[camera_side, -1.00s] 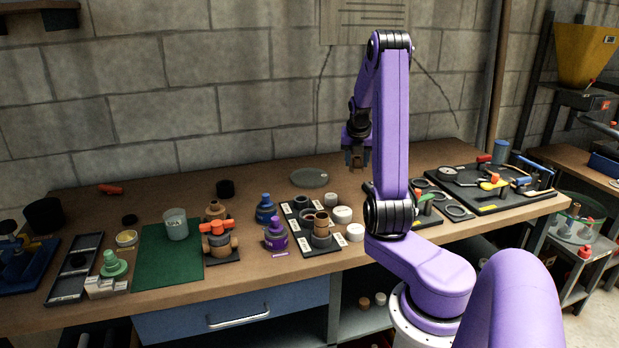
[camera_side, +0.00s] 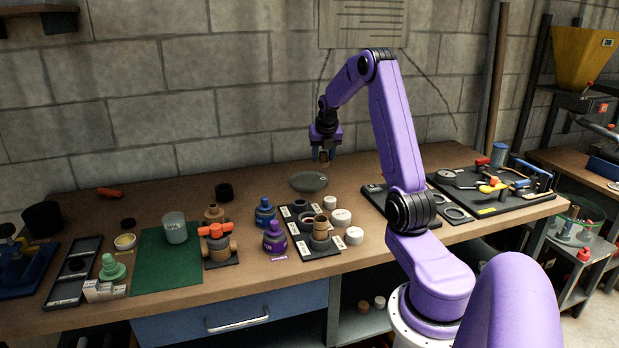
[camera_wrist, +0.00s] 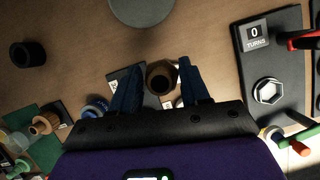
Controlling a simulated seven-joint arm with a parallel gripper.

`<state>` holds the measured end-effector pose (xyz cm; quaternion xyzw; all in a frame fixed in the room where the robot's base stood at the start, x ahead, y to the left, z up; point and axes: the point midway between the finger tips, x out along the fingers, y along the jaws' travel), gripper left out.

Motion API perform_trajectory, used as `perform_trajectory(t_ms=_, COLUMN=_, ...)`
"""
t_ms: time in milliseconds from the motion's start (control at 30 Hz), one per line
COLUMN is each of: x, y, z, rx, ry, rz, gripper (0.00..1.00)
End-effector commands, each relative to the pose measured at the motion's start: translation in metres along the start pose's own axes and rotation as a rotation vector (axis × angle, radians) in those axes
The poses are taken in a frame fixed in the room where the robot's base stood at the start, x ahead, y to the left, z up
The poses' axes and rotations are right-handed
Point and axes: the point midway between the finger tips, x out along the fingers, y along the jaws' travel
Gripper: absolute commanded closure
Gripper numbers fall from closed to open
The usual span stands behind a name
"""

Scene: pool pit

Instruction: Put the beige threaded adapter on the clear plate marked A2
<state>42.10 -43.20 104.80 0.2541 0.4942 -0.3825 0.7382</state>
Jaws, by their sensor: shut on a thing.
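My gripper (camera_side: 325,145) is shut on a brownish-beige, ring-like adapter (camera_wrist: 161,76), held between the two blue fingers in the wrist view. The adapter also shows as a small tan piece (camera_side: 323,157) under the fingers in the side view; its thread cannot be made out. A round greyish see-through plate (camera_side: 309,181) lies flat at the back of the bench, below and slightly left of my gripper. Part of it shows at the top edge of the wrist view (camera_wrist: 142,12). Its marking is too small to read. The adapter is in the air, apart from the plate.
A black tray (camera_side: 322,249) with rings and a brown cylinder stands in front of the plate, with white caps (camera_side: 341,217) beside it. Black tool boards (camera_side: 490,188) lie right. The bench around the plate is mostly clear.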

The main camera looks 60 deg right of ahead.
Motion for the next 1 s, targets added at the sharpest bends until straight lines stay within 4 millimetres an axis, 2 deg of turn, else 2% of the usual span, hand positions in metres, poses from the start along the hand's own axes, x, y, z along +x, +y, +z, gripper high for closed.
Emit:
perform_trajectory(t_ms=200, x=0.029, y=0.005, z=0.026, rx=0.001, ry=0.0, rz=0.0, gripper=0.84)
perform_trajectory(t_ms=533, x=0.066, y=0.013, z=0.061, rx=0.0, ry=-0.001, rz=0.0, gripper=0.84)
perform_trajectory(t_ms=800, x=0.112, y=0.017, z=0.073, rx=0.001, ry=0.001, rz=0.0, gripper=0.84)
perform_trajectory(t_ms=1000, x=0.129, y=0.019, z=0.08, rx=0.002, ry=-0.001, rz=0.0, gripper=0.84)
